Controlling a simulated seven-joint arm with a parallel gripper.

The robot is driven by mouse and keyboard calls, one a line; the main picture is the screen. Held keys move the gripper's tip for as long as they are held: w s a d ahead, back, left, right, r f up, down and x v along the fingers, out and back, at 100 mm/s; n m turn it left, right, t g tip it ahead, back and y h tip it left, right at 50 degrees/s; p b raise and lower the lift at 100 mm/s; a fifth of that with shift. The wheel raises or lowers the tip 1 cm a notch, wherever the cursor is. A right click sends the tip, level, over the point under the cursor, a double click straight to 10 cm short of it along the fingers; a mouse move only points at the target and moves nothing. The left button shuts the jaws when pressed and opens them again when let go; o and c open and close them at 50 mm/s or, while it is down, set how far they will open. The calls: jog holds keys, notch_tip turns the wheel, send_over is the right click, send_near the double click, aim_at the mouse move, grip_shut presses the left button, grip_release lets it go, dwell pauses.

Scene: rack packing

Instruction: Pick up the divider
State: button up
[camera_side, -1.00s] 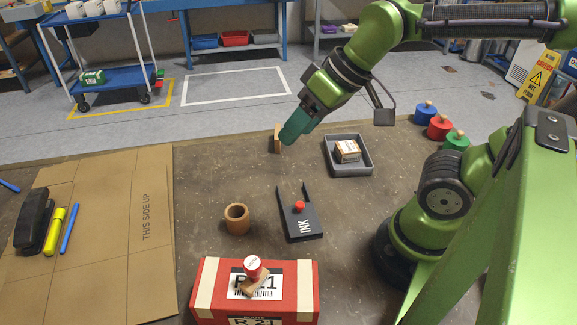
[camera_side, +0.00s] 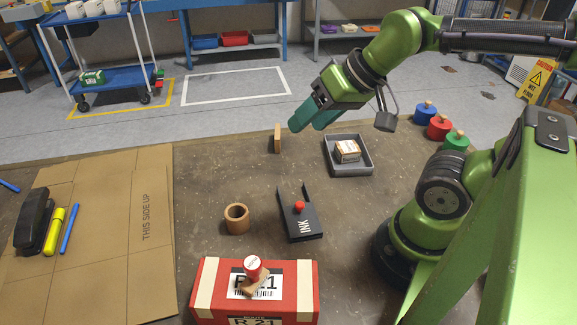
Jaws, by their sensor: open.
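A thin wooden board (camera_side: 277,138), which looks like the divider, stands upright near the far edge of the brown table. My gripper (camera_side: 308,123) is above and to the right of the board, apart from it. Its two teal fingers point down and left, open, with nothing between them. The board's far side is hidden.
A grey tray (camera_side: 369,166) with a small box (camera_side: 347,151) lies right of the board. Nearer are a wooden cup (camera_side: 237,219), a black ink holder (camera_side: 303,225) and a red parcel (camera_side: 205,290) with a stamp (camera_side: 254,267). Flat cardboard (camera_side: 110,270) covers the left.

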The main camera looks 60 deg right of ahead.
jog(key=shift+c, duration=0.8)
jog(key=m+g+h, duration=0.2)
jog(key=m+g, duration=0.5)
send_over(277, 131)
jog(key=f, duration=1.6)
jog(key=shift+s+d+f, duration=0.1)
jog(key=shift+d+f, duration=0.2)
jog(key=shift+f, duration=0.1)
jog(key=f, duration=0.6)
jog(key=shift+a+f, duration=0.2)
